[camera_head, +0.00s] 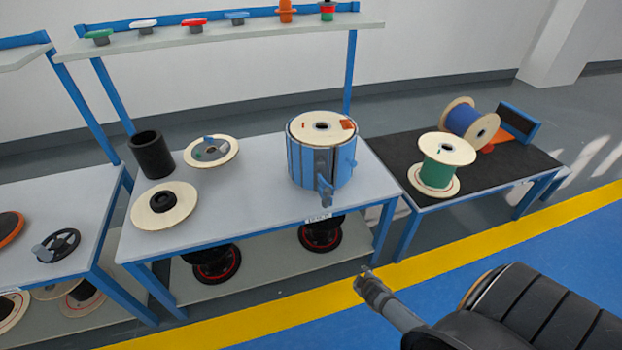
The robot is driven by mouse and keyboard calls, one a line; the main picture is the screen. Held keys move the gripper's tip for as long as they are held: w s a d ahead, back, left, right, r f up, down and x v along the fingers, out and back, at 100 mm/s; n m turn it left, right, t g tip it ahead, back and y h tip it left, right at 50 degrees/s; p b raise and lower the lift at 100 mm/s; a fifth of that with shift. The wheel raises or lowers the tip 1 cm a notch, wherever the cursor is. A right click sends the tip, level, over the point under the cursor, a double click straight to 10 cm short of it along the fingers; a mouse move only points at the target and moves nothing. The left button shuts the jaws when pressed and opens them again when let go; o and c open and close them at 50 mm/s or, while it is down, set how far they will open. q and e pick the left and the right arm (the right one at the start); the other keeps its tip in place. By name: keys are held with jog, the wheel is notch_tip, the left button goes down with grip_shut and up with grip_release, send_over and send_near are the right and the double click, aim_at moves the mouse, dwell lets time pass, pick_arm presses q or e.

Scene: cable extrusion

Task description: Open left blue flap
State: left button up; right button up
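A round blue drum (305,165) stands on the right part of the middle table. It has upright blue panels around its side and a tan spool flange (322,127) with an orange-red mark at its top. A dark upright gap shows at its front, with a grey-blue part (325,192) standing out below it. A small blue handle-like part (351,163) is on its right side. I cannot make out whether the left flap is open or shut. My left gripper is not in view.
The middle table (235,195) also carries a black cylinder (152,154) and two flat reels (163,205) (211,151). Several small parts sit on the shelf (225,33) above. A dark-topped table (490,167) at right holds green (436,172) and blue (467,121) spools. Floor in front is clear.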

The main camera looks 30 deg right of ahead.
jog(key=w+d+r+n+t+h+b, duration=0.1)
jog(key=w+d+r+n+t+b, duration=0.2)
jog(key=w+r, duration=0.55)
jog(key=n+t+b, duration=0.5)
jog(key=n+t, duration=0.2)
send_near(322, 166)
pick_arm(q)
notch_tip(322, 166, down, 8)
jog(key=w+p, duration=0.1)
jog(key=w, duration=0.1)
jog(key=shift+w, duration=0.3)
pick_arm(e)
jog(key=shift+m, duration=0.3)
jog(key=x, duration=1.1)
jog(key=shift+a, duration=0.1)
grip_shut()
